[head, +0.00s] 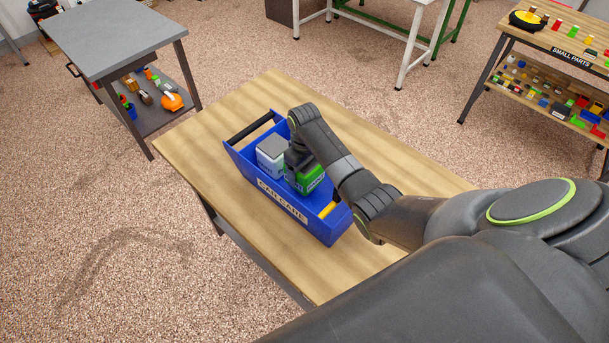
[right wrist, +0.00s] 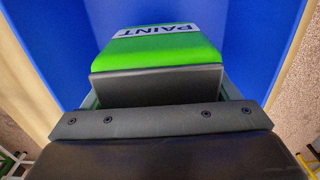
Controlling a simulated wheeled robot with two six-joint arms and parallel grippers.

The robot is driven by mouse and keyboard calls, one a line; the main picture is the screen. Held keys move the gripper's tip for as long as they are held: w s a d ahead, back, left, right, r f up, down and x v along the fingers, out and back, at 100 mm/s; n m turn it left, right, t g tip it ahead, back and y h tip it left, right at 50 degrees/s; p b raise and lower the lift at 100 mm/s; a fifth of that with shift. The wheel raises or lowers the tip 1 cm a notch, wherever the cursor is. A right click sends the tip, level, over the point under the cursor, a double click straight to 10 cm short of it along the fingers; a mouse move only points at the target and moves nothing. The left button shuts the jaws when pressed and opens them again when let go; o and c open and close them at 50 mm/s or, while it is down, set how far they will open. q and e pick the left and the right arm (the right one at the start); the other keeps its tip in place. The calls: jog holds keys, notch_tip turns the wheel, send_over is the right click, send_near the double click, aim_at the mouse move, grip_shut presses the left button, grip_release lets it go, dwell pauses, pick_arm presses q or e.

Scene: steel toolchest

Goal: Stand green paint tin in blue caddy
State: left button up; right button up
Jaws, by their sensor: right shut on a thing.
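The green paint tin (head: 309,180) is inside the blue caddy (head: 328,228), right of a white-and-grey tin (head: 271,157). It looks upright, but its base is hidden, so I cannot tell if it touches the caddy floor. My right gripper (head: 297,160) reaches down into the caddy and is shut on the green tin. In the right wrist view the green tin (right wrist: 165,50) with its PAINT label is at the jaws, with blue caddy walls (right wrist: 50,40) around it. My left gripper is not in view.
The caddy stands on a wooden table (head: 225,215) with bare top around it. A yellow-handled item (head: 327,210) lies in its near right end. A grey-topped table (head: 115,35) stands at the upper left, a small-parts bench (head: 560,40) at the upper right.

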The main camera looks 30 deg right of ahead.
jog(key=shift+f, duration=1.6)
jog(key=shift+f, duration=0.15)
jog(key=o, duration=1.1)
jog(key=shift+o, duration=0.2)
notch_tip(320, 180, up, 12)
jog(key=shift+r, duration=0.15)
jog(key=shift+s, duration=0.1)
